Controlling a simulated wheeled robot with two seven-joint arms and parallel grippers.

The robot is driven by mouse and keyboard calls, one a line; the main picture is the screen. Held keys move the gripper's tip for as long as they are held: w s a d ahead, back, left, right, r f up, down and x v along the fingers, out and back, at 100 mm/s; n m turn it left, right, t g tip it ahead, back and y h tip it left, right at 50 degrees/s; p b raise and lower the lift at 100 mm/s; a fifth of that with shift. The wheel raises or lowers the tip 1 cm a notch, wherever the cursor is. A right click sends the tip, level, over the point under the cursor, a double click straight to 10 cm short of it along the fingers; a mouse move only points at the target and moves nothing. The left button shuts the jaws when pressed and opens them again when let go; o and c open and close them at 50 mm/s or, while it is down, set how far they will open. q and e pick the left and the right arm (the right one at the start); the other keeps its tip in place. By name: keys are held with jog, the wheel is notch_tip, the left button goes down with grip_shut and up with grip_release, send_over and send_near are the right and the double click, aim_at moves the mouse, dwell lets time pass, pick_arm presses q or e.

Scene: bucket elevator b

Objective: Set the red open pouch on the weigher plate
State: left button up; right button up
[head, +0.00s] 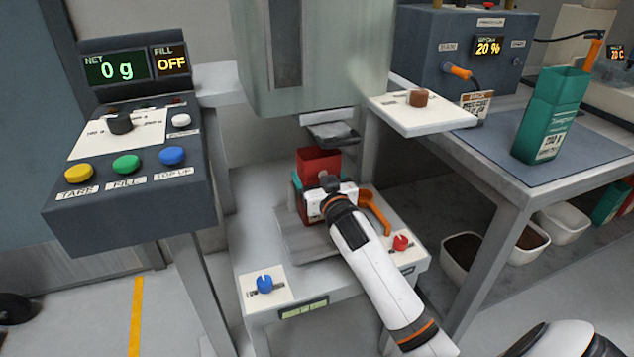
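The red open pouch (318,161) stands upright, open end up, below the metal spout (331,132) of the filler. The grey weigher plate (300,243) lies beneath it on the white stand. I cannot tell whether the pouch's base touches the plate, since my wrist and gripper hide part of it. My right gripper (328,197) is at the near side of the pouch, overlapping its middle; its fingertips are mostly hidden. A teal part shows at the pouch's left side. The display (117,69) reads NET 0 g and FILL OFF. My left gripper is out of view.
An orange hooked handle (375,212) is right beside my gripper. A blue knob (264,283) and a red knob (400,243) sit on the stand's front. The button console (130,200) stands left; a table with a green pouch (552,115) stands right.

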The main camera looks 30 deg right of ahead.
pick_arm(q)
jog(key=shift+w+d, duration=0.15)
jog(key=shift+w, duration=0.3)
pick_arm(e)
jog(key=shift+f, duration=0.3)
jog(key=shift+f, duration=0.1)
jog(key=o, duration=0.7)
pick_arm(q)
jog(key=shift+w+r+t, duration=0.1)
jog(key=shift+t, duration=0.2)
